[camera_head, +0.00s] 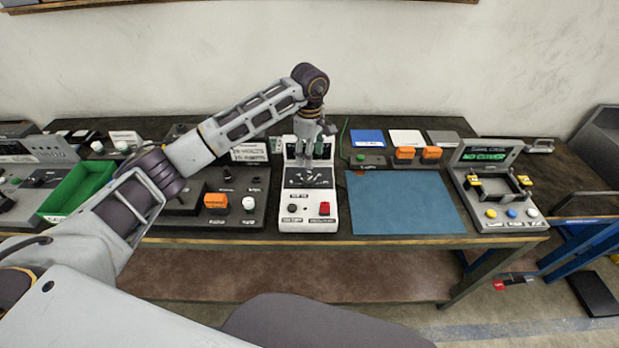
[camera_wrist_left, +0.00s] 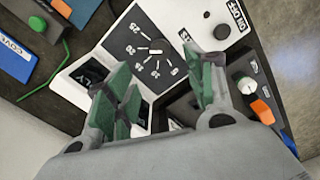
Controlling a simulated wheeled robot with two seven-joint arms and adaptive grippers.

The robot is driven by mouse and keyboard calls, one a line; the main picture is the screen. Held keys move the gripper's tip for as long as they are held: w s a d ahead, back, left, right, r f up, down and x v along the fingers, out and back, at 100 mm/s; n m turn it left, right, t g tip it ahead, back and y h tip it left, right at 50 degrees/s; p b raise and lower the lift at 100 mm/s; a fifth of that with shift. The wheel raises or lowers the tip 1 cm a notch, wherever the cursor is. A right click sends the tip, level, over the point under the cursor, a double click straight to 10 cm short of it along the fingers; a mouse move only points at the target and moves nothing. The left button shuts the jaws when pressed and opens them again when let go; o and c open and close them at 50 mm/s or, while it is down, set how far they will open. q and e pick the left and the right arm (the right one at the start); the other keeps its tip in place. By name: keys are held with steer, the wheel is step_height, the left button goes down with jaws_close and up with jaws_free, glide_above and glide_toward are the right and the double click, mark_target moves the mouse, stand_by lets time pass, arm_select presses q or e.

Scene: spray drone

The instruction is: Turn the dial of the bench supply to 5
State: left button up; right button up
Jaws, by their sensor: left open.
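The bench supply (camera_head: 296,212) is a white box in the middle of the bench. It has a dark display at its back, a black dial plate, a black knob and a red switch at the front. In the left wrist view its dial (camera_wrist_left: 156,47) sits on a dark plate with printed numbers, including 25, 20, 15 and 10. The dial carries a pale bar; I cannot tell its exact setting. My left gripper (camera_head: 309,154) points down above the supply, its fingers hiding part of the display. In its wrist view the open gripper (camera_wrist_left: 163,92) is empty, its green-padded fingers apart.
A blue mat (camera_head: 405,203) lies right of the supply. Further off are a green tray (camera_head: 78,190) and a grey test fixture (camera_head: 490,213).

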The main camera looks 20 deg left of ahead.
mark_target(309, 180)
arm_select(q)
steer(key=shift+f+p, duration=0.95)
steer(key=shift+f, duration=4.65)
steer(key=c, duration=1)
